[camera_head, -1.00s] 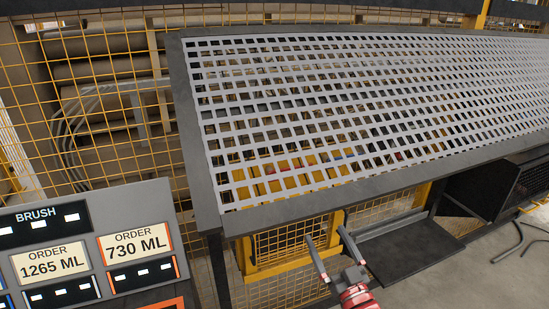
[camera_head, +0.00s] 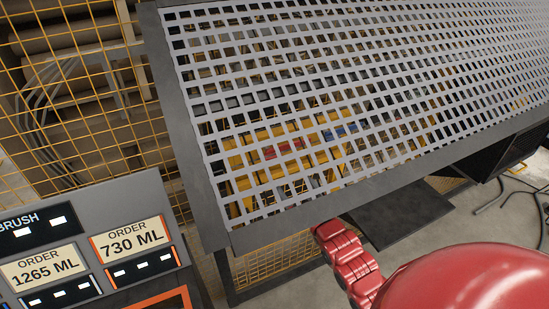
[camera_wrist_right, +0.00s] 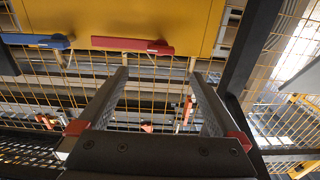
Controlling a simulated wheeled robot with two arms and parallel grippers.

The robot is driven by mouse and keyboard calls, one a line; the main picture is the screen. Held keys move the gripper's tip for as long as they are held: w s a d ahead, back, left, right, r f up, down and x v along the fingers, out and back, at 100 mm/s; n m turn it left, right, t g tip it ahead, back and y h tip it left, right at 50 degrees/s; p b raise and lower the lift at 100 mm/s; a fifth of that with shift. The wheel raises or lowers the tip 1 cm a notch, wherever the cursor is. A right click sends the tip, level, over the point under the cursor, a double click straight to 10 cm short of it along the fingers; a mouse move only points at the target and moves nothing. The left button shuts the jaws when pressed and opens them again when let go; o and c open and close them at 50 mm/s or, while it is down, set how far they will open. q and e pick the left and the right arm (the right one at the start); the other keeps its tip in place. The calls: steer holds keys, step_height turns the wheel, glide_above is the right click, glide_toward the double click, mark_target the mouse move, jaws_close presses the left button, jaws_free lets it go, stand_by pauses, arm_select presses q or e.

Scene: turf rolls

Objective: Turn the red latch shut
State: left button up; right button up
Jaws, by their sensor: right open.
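The red latch (camera_wrist_right: 130,44) is a flat bar lying level along the lower edge of a yellow panel (camera_wrist_right: 130,15) in the right wrist view. Its thicker end is at the right. My right gripper (camera_wrist_right: 159,74) is open and empty, its two fingers pointing toward the panel, with the latch's right end ahead of the gap between them and apart from them. In the head view, the red latch (camera_head: 284,150) shows partly through the slotted grating, and my right gripper is hidden under the grating's frame. My left gripper is out of view.
A blue latch (camera_wrist_right: 35,41) sits left of the red one. A slotted metal grating (camera_head: 350,80) with a dark frame (camera_head: 330,204) covers the area above my right gripper. Yellow wire mesh (camera_head: 275,262) stands below it. A sign panel (camera_head: 120,212) stands at left.

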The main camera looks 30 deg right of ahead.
steer(key=w+p, duration=0.3)
steer(key=w, duration=0.9)
steer(key=shift+d, duration=0.3)
jaws_close()
